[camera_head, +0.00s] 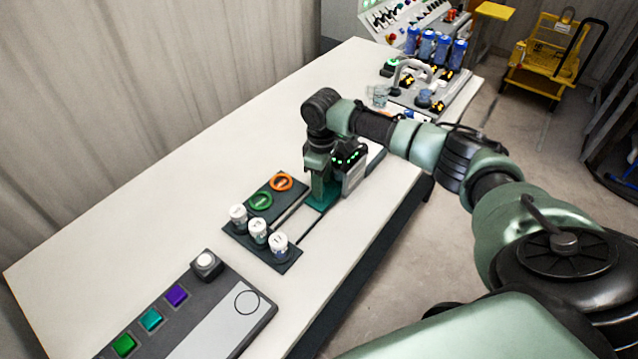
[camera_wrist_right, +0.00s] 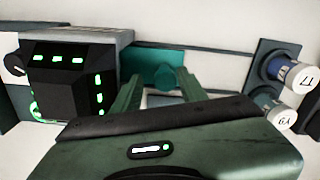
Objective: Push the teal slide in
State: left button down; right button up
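The teal slide (camera_head: 327,197) is a flat teal plate at the end of the dark rack on the white table. In the right wrist view the teal plate (camera_wrist_right: 143,66) carries a round teal knob (camera_wrist_right: 166,78). My right gripper (camera_head: 318,199) points down over the slide and hides part of it. In the wrist view its two green fingers (camera_wrist_right: 160,77) stand apart with the knob between their tips. A gap shows beside the knob, so the gripper looks open; contact is unclear. My left gripper is not in view.
A grey button panel (camera_head: 205,322) lies nearer. A tray with blue bottles (camera_head: 428,44) stands at the far end. The table behind the rack is clear.

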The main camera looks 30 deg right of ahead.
jog(key=shift+f, duration=0.1)
dwell(0.3)
notch_tip(320, 180, up, 8)
jog(key=shift+f+b, duration=0.1)
jog(key=shift+b, duration=0.8)
